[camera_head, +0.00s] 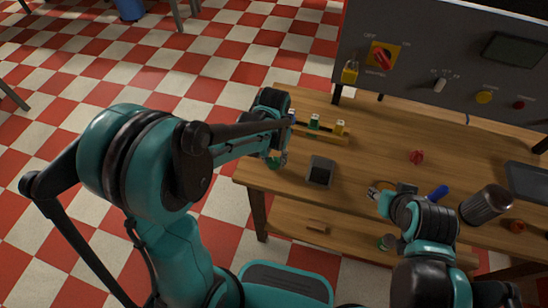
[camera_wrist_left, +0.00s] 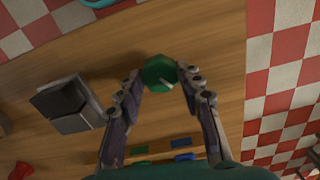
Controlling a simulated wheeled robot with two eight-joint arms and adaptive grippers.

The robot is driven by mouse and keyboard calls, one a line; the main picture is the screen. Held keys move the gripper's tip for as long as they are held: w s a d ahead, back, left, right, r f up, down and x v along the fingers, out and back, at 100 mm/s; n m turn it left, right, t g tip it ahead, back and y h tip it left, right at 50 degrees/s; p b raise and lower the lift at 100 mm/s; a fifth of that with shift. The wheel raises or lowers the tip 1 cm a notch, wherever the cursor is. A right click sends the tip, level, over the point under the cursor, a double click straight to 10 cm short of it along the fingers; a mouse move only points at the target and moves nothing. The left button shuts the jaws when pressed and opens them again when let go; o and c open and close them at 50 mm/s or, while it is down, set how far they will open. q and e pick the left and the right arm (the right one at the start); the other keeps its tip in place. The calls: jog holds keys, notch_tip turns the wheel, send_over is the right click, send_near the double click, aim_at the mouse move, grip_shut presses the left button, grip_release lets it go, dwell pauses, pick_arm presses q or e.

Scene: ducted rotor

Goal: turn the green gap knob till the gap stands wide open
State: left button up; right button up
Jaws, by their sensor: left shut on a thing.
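The green gap knob (camera_wrist_left: 159,73) is on the wooden tabletop, between my left fingertips in the left wrist view. A pale mark on its top runs toward the lower right. My left gripper (camera_wrist_left: 162,75) is shut on the knob from both sides. In the head view the left gripper (camera_head: 277,160) is at the near left corner of the table, and the knob is mostly hidden there. My right gripper (camera_head: 373,193) is over the table's front part, apart from the knob. Its fingers are too small to tell open from shut. I cannot make out the gap itself.
A dark grey box (camera_head: 320,172) stands close beside the knob. Behind it is a wooden rack (camera_head: 327,133) with coloured pieces. A red piece (camera_head: 416,157), blue cylinder (camera_head: 438,192) and dark canister (camera_head: 486,204) lie farther right. A grey control panel (camera_head: 440,70) stands at the back.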

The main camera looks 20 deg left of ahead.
aim_at(274, 161)
pick_arm(q)
jog(key=m, duration=0.4)
jog(key=shift+m, duration=1.8)
jog(key=o, duration=1.2)
jog(key=shift+c, duration=0.2)
notch_tip(274, 161, up, 12)
